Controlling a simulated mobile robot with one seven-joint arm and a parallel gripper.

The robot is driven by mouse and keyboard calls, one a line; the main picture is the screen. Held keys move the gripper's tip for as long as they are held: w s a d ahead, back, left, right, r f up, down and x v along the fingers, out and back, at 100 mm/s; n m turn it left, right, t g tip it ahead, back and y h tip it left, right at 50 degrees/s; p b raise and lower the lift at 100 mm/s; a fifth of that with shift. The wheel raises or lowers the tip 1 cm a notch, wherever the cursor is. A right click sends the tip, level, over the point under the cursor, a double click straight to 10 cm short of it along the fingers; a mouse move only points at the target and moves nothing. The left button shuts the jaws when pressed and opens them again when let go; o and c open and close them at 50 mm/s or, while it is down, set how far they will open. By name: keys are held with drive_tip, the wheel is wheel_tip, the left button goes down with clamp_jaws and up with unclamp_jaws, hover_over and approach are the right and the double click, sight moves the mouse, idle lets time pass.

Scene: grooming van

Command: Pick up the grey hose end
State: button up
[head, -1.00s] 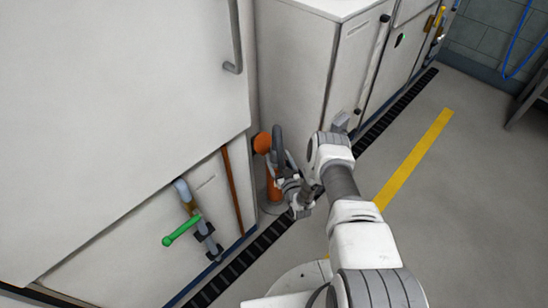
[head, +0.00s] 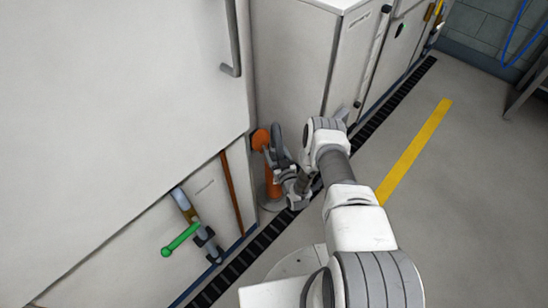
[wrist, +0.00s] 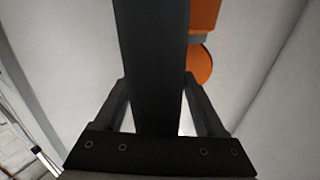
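A dark grey curved piece, which looks like the grey hose end (head: 278,138), stands up beside an orange post in the head view. In the wrist view a broad dark grey bar (wrist: 150,50) runs down the middle between my fingers, and seems to be the same piece. My gripper (head: 287,172) is at the curved piece, low by the cabinets. In the wrist view my fingers stand apart on both sides of the bar. Their tips meet its edges or pass behind it, so whether they grip it is hidden.
The orange post (head: 272,183) with a round orange head (head: 260,140) is close to my gripper. White cabinets (head: 293,60) stand close behind and left. A green-handled valve (head: 180,238) is at lower left.

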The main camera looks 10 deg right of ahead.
clamp_jaws()
idle(0.4)
wheel_tip(320, 180, up, 14)
drive_tip(key=p, duration=0.7)
drive_tip(key=shift+r+p, duration=0.15)
drive_tip(key=shift+p, duration=0.25)
drive_tip(key=shift+r, duration=0.1)
